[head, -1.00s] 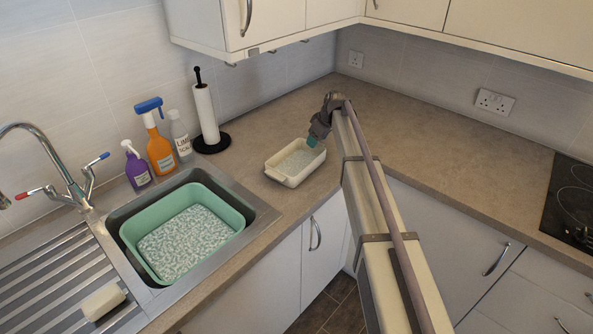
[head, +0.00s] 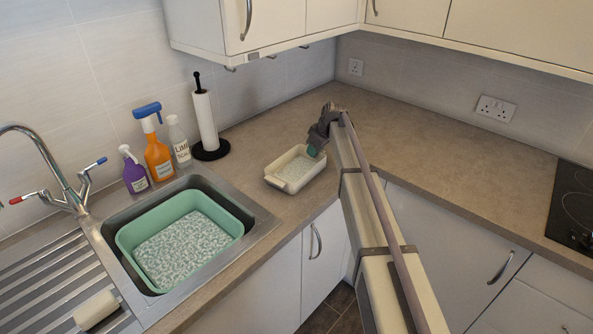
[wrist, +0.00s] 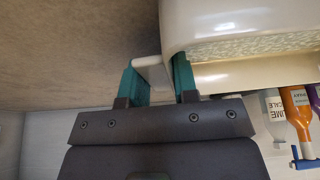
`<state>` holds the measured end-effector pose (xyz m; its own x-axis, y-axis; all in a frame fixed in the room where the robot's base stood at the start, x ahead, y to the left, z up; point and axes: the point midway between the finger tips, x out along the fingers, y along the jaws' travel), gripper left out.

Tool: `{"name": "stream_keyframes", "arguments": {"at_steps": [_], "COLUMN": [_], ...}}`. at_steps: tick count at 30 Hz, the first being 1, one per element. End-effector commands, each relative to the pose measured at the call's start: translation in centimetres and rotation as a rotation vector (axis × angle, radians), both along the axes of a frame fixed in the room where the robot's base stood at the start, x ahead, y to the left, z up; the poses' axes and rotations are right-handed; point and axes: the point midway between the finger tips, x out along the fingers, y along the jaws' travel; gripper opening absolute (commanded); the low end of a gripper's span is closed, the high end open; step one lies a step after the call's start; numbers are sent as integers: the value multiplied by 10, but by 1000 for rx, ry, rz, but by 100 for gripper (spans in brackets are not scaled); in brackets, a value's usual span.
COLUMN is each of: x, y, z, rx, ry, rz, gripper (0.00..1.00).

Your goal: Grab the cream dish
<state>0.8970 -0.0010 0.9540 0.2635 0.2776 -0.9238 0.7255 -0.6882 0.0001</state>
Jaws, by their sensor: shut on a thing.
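The cream dish (head: 273,181) is a small rectangular dish on the counter right of the sink in the head view, with pale speckled contents inside. In the wrist view the dish (wrist: 205,22) fills the upper right, its rim and a strip of contents showing. My gripper (head: 315,150) is at the dish's right far end. In the wrist view my gripper's teal fingers (wrist: 158,80) are shut on the dish's pale end handle (wrist: 148,68). I cannot tell whether the dish is clear of the counter.
A sink (head: 262,219) holds a green basin (head: 238,228) of speckled contents. Purple (head: 134,174), orange (head: 158,158) and clear (head: 180,148) bottles and a paper towel roll (head: 203,120) stand behind. A hob (head: 574,212) is at far right. The counter beyond the dish (head: 400,135) is clear.

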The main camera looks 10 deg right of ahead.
Motion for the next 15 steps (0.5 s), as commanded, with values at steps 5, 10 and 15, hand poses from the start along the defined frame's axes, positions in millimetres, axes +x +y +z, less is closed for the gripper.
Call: {"name": "stream_keyframes", "arguments": {"at_steps": [5, 10, 15], "x": [0, 0, 0], "y": [0, 0, 0], "z": [0, 0, 15], "rx": [1, 1, 1], "ry": [1, 1, 1], "rz": [0, 0, 0], "gripper": [0, 0, 0]}}
